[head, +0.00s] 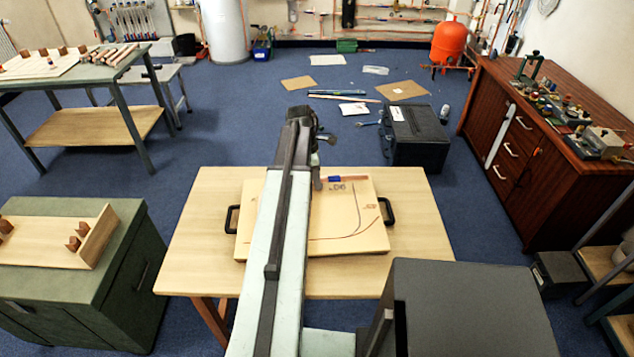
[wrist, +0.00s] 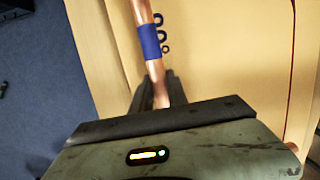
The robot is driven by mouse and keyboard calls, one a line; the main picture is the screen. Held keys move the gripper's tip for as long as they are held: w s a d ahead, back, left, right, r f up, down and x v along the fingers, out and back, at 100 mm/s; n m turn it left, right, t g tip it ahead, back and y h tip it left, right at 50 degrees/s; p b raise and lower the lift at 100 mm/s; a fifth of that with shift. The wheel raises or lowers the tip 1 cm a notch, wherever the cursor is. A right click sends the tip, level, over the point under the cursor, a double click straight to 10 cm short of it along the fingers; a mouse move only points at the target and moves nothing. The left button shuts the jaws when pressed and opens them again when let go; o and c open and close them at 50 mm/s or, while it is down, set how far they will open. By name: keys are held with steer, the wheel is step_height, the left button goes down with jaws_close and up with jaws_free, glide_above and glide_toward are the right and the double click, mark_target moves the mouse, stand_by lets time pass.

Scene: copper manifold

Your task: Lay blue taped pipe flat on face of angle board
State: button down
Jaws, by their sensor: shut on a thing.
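The angle board (head: 372,238) is a pale wooden panel with drawn curved lines and a "90°" mark, lying on a small wooden table. Its tan face also fills much of the wrist view (wrist: 240,70). The copper pipe with blue tape (head: 340,179) lies across the board's far part in the head view. In the wrist view the pipe (wrist: 139,12) runs up from my gripper, with its blue tape beyond the fingers. My gripper (wrist: 155,92) is shut on the pipe's bare copper. I cannot tell whether the pipe touches the board. My arm hides the board's left-middle part.
The wooden table (head: 200,215) has bare room left of the board. A black handle (head: 387,212) stands at the board's right edge. A dark grey box (head: 470,305) is close at front right. A black case (head: 414,135) stands on the floor behind.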

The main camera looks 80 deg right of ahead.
steer(key=shift+a+f, duration=0.45)
steer(key=shift+a, duration=0.05)
steer(key=c, duration=1.2)
jaws_free()
steer(key=shift+a, duration=0.15)
steer(key=shift+o, duration=0.8)
steer(key=shift+r, duration=0.1)
